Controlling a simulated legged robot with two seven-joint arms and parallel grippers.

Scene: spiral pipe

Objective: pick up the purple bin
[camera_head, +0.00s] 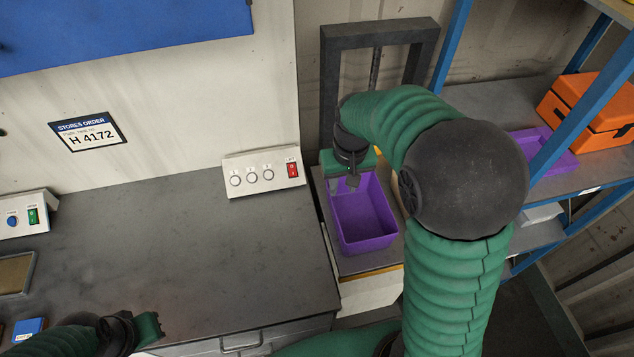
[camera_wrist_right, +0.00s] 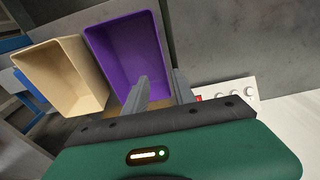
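The purple bin (camera_head: 364,237) stands upright and looks empty on a grey platform right of the workbench. It also shows in the right wrist view (camera_wrist_right: 125,50). My right gripper (camera_head: 352,183) is at the bin's back-left rim, pointing down. In the right wrist view its two fingers (camera_wrist_right: 162,92) are apart, one over the bin's inside and one just beyond its side wall. I cannot tell whether either finger touches the wall. My left gripper (camera_head: 146,329) is low over the bench at the lower left; its fingers are not clear.
A cream bin (camera_wrist_right: 67,75) stands beside the purple one, mostly hidden by my arm in the head view. A dark frame (camera_head: 330,75) rises behind. A knob panel (camera_head: 262,173) sits on the bench (camera_head: 200,260). Blue shelving at right holds a purple tray (camera_head: 545,150) and orange boxes (camera_head: 590,110).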

